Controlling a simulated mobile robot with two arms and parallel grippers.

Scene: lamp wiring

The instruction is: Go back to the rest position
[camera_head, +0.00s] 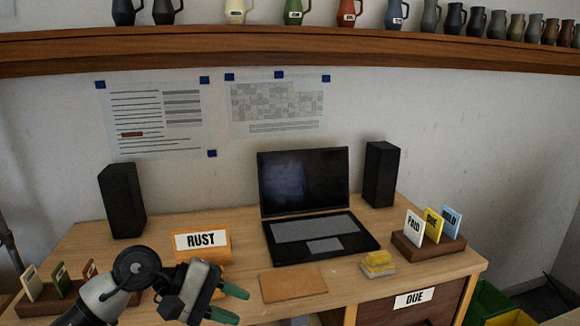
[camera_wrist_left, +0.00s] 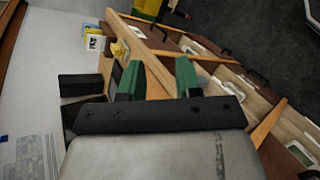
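My left gripper (camera_head: 230,303) reaches in from the lower left over the front of the wooden desk (camera_head: 390,274). Its two green fingertips point right and stand apart. In the left wrist view the same gripper (camera_wrist_left: 160,78) has its fingers spread, with nothing between them. In the head view the fingers are in front of the sign marked RUST (camera_head: 201,241) and left of a flat tan board (camera_head: 292,284). My right gripper is in neither view.
An open laptop (camera_head: 303,183) stands between two black speakers (camera_head: 122,201) (camera_head: 381,174). Card holders stand at the right (camera_head: 429,245) and left (camera_head: 62,304). A drawer marked DUE (camera_head: 414,298) is below. A mug shelf (camera_head: 290,50) runs above.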

